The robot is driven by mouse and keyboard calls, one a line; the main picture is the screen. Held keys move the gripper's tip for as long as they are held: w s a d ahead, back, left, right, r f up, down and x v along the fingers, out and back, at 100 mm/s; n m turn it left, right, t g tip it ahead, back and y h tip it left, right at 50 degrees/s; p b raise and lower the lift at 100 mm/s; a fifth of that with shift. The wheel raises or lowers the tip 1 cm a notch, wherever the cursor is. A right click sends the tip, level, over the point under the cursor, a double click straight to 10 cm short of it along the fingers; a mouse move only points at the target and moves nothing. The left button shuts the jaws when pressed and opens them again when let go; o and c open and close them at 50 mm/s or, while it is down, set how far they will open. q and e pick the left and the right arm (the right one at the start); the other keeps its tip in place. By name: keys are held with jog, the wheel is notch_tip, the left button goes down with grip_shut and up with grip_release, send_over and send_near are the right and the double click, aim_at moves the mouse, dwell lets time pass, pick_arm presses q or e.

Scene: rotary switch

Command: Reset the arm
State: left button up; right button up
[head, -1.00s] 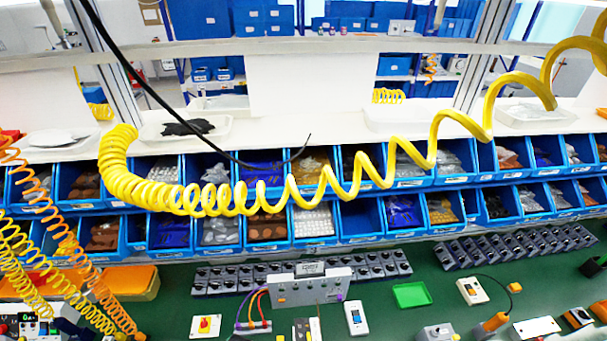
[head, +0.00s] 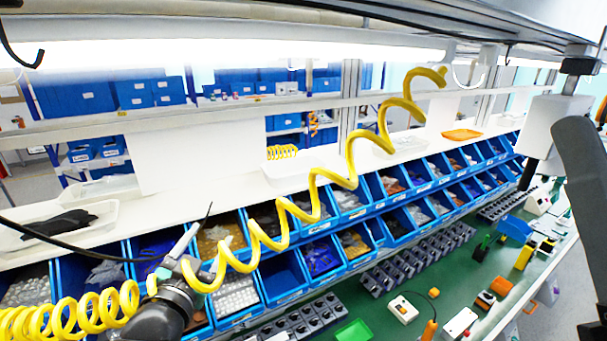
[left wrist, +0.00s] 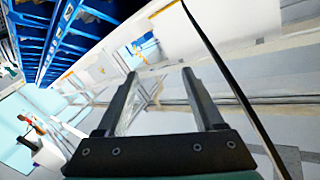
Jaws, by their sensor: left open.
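My left gripper (head: 184,250) shows at the lower left of the head view, raised in front of the blue bins, with its dark wrist below it. The yellow coiled hose (head: 255,238) partly covers it. In the left wrist view my left gripper (left wrist: 160,75) is open, with two dark parallel fingers apart and nothing between them. My right gripper does not show. A dark link and a white box hang at the right edge of the head view; I cannot tell whether they are mine.
Two rows of blue bins (head: 323,258) run along the back of the bench. The green bench top (head: 393,325) holds a green tray (head: 355,332), a white switch box (head: 403,308) and rows of grey switches (head: 425,250). The yellow hose hangs across the view.

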pick_arm(q)
jog(key=s+r+n+t+h, duration=0.1)
jog(key=s+r+n+t, duration=0.3)
jog(key=s+r, duration=1.9)
notch_tip(320, 180, up, 3)
jog(key=t, duration=0.5)
jog(key=shift+s+t, duration=0.35)
jog(key=shift+t, duration=0.05)
jog(key=shift+d, duration=0.1)
